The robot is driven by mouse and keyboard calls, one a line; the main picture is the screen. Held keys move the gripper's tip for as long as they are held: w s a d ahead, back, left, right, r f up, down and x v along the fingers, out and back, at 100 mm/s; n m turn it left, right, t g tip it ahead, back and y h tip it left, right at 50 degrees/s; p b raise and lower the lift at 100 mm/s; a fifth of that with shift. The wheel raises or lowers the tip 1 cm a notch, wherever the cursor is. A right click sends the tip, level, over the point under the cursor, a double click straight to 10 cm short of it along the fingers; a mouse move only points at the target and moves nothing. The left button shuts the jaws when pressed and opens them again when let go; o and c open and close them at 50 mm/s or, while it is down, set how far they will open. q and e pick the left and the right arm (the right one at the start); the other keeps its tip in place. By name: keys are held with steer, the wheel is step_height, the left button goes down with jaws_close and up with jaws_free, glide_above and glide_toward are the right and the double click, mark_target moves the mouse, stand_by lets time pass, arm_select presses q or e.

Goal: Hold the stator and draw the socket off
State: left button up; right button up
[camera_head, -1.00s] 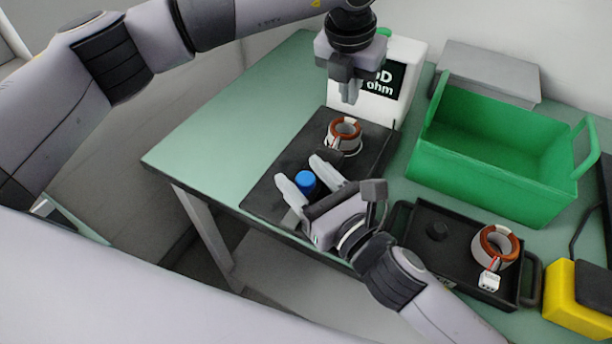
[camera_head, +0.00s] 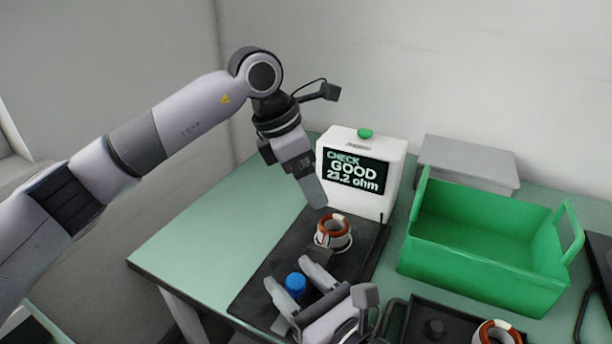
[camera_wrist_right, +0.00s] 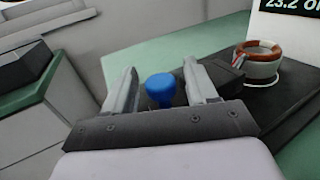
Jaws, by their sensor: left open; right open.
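The stator (camera_head: 333,232), a ring with orange-brown windings and a white rim, sits on the black mat before the tester; it also shows in the right wrist view (camera_wrist_right: 259,60). My left gripper (camera_head: 315,190) is open, tilted, just above and left of the stator, apart from it. A small dark block, possibly the socket (camera_wrist_right: 229,73), lies beside the stator, partly behind a right finger in the wrist view. My right gripper (camera_head: 302,285) is open, its fingers either side of a blue knob (camera_head: 295,283); this knob stands between the fingertips in the wrist view (camera_wrist_right: 160,90). Contact cannot be told.
The white tester (camera_head: 360,150) reads "CHECK GOOD 23.2 ohm". A green crate (camera_head: 480,275) stands to the right, before a grey box (camera_head: 468,160). A black tray (camera_head: 405,325) holds another stator (camera_head: 497,332) at the front right. The green tabletop (camera_head: 200,240) is clear at left.

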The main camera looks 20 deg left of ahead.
mark_target(329, 222)
arm_select(q)
steer(key=shift+m, duration=0.3)
steer(key=x, duration=1.1)
steer(key=shift+f, duration=0.35)
steer(key=c, duration=1.1)
arm_select(e)
steer(key=shift+d, duration=0.1)
steer(key=c, duration=1)
